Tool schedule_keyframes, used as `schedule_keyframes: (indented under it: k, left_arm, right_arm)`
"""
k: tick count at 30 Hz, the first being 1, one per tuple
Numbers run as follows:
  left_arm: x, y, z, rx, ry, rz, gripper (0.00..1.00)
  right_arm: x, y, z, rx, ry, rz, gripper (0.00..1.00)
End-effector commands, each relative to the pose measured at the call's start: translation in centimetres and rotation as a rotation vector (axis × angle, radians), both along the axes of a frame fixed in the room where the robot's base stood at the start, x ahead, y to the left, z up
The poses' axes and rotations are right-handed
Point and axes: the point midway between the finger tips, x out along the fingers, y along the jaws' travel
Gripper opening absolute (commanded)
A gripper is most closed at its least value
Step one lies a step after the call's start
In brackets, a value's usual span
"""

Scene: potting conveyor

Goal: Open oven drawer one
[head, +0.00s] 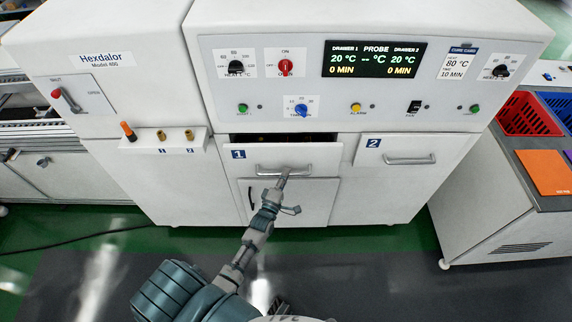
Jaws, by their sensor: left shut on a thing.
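Oven drawer one (323,155), marked with a blue "1" label, is in the middle of the white oven front in the head view. It stands partly pulled out, with a dark gap above its front. My left gripper (284,172) is shut on the handle (266,169) of drawer one, near the handle's middle. The gripper hides part of the handle. Drawer two (400,148), marked "2", is to the right with its own handle and looks closed. My right gripper is not in view.
The control panel (375,59) with display, knobs and buttons is above the drawers. A lower door (315,200) is below drawer one. A side cabinet with red bins (528,114) and an orange panel (546,172) stands at right. Open floor lies in front of the oven.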

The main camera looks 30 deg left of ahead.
Motion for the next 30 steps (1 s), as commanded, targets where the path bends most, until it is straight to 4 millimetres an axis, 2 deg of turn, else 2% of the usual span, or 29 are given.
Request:
schedule_keyframes:
  k: [1,9,21,30]
  left_arm:
    - [-1.4,-0.1,0.2,0.001,0.008,0.008,0.0]
    - [-7.7,-3.7,0.0,-0.002,0.007,0.01,0.0]
    - [-16.2,-8.8,-0.2,0.0,0.006,0.01,0.0]
    - [-19.6,-10.9,-0.3,-0.001,0.005,0.011,0.0]
  right_arm:
    - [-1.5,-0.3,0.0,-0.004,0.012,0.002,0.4]
    - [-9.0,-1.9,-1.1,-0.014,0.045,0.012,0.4]
    - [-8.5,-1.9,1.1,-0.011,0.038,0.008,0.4]
    - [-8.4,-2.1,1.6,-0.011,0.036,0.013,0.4]
